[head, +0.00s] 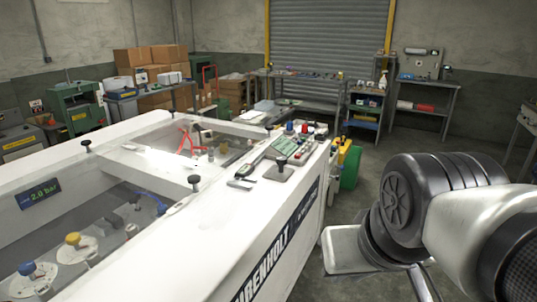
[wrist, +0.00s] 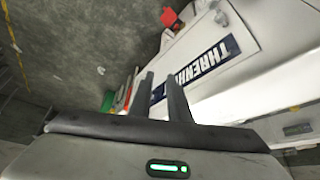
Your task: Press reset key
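The white machine (head: 225,215) fills the left and middle of the head view. On its right end is a control panel (head: 285,146) with a greenish display or key area, red and blue knobs (head: 289,127) and a black knob (head: 281,162). The reset key cannot be picked out at this size. My gripper (wrist: 160,76) shows in the wrist view with two dark fingers apart and nothing between them. It is beside the machine's lettered side (wrist: 232,45), away from the panel. The head view shows my arm at the right but not the fingers.
Black-knobbed posts (head: 194,182) and a dark handheld item (head: 244,170) stand or lie on the machine's top. A red wire-like thing (head: 190,140) is in its far opening. Open floor lies to the right.

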